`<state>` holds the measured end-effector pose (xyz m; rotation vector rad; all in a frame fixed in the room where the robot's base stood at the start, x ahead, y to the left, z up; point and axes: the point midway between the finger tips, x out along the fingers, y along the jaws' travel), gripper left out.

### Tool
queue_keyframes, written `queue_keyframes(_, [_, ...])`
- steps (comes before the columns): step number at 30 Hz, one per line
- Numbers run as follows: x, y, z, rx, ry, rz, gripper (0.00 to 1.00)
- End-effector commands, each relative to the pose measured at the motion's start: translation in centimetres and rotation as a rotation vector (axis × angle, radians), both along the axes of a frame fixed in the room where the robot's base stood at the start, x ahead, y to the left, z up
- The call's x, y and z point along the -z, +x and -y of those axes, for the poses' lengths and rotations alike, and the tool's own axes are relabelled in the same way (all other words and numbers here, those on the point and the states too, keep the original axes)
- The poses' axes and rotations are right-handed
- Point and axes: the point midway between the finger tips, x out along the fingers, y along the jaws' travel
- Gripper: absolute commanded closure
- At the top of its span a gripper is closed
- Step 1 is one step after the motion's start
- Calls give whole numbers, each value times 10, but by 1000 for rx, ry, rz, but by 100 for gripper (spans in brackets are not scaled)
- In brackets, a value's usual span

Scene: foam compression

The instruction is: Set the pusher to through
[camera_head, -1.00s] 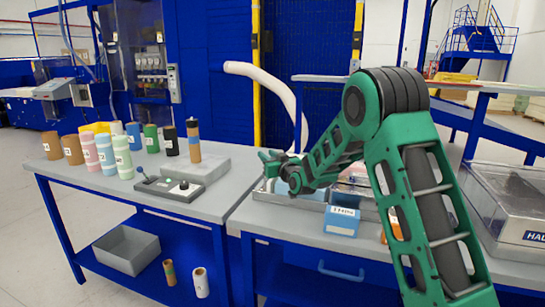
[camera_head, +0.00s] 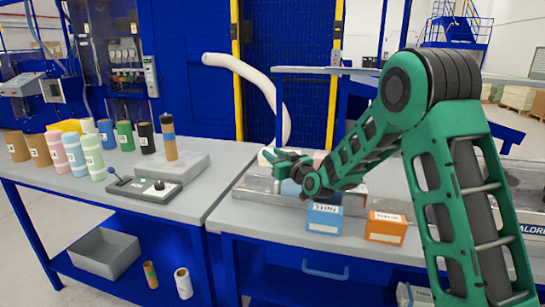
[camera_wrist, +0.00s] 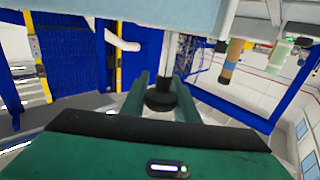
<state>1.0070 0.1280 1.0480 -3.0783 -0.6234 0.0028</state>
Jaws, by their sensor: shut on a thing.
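My gripper (camera_head: 272,157) reaches left over a long grey metal fixture (camera_head: 251,193) on the right-hand table. In the wrist view, the two green fingers (camera_wrist: 160,95) are shut on a round black knob (camera_wrist: 161,99). The knob sits on the end of a pale rod (camera_wrist: 165,62), which looks like the pusher's handle. In the head view, my gripper and arm hide the knob and much of the fixture. Any marking of the pusher's setting cannot be read.
A blue box marked THIN (camera_head: 323,219) and an orange box (camera_head: 386,228) stand at the table front. The left table holds a control panel (camera_head: 146,189), a grey block (camera_head: 184,170) and several coloured rolls (camera_head: 75,153). A white hose (camera_head: 245,72) hangs behind.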

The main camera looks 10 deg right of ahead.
Motion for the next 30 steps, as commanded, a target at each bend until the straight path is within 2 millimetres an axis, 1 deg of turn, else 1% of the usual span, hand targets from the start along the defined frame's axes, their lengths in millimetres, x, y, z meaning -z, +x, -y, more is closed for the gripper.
queue_keyframes(1, [-1,2,5,9,-3,5,100])
queue_keyframes(2, [-2,2,5,9,-3,5,65])
queue_keyframes(3, [-1,2,5,8,-3,5,56])
queue_keyframes(4, [-1,2,4,8,-3,4,54])
queue_keyframes(14, [-4,1,2,4,-2,4,54])
queue_keyframes(17, [-12,2,2,4,-3,6,54])
queue_keyframes(20, [-28,4,2,4,-1,7,54])
queue_keyframes(22, [-42,5,3,5,-2,8,54])
queue_keyframes(23, [-46,3,0,3,-1,6,54])
queue_keyframes(24, [-50,-3,-9,0,-2,5,54])
queue_keyframes(30, [-71,-26,-37,2,-2,6,54])
